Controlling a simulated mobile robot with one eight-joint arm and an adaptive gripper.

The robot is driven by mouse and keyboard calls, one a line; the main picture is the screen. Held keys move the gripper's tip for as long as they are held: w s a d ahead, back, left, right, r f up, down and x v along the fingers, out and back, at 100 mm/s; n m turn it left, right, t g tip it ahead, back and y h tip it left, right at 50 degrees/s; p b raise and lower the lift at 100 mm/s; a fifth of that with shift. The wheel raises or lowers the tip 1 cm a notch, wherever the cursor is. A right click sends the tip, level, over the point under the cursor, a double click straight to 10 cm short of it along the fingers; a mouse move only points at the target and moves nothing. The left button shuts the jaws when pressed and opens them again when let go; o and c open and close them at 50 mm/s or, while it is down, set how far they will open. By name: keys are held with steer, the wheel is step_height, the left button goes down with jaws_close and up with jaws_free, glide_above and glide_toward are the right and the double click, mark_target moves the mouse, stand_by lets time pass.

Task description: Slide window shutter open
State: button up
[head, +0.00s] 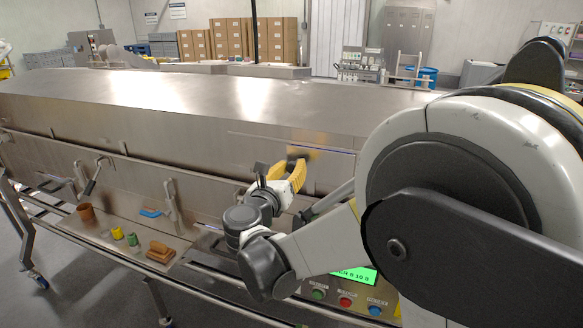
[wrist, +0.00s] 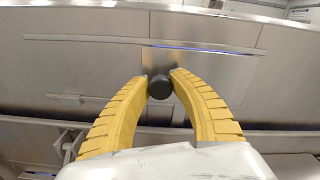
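The window shutter (wrist: 122,57) is a flat steel panel in the tunnel's side wall; its outer edges are hard to tell from the wall. A round dark knob (wrist: 160,87) stands out from a darker steel plate there. My gripper (wrist: 160,77) has its two yellow fingers on either side of the knob, with the tips against its sides as far as I can see. In the head view my gripper (head: 297,168) is at the wall, and its fingers hide most of the knob. A thin blue-lit line (wrist: 190,48) runs along the panel's top edge.
The long steel tunnel (head: 150,95) fills the middle. A front shelf holds a brown cup (head: 86,213), a wooden block (head: 160,251) and small coloured items. Lever handles (head: 171,203) stick out left of my gripper. A button panel (head: 345,297) lies below my arm.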

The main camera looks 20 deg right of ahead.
steer(key=shift+a, duration=0.1)
jaws_close()
steer(key=w+a, duration=0.3)
steer(key=a, duration=0.1)
steer(key=w+a, duration=0.3)
steer(key=a, duration=0.1)
steer(key=w+a+b, duration=0.1)
steer(key=w+a, duration=0.2)
steer(key=a, duration=0.2)
steer(key=shift+w, duration=0.3)
steer(key=shift+w+a+r, duration=0.1)
steer(key=shift+w+a, duration=0.2)
steer(key=shift+a, duration=0.1)
steer(key=o, duration=0.9)
jaws_free()
steer(key=shift+o, duration=0.7)
steer(key=shift+w+a, duration=0.1)
steer(key=shift+a, duration=0.05)
steer(key=v, duration=1.2)
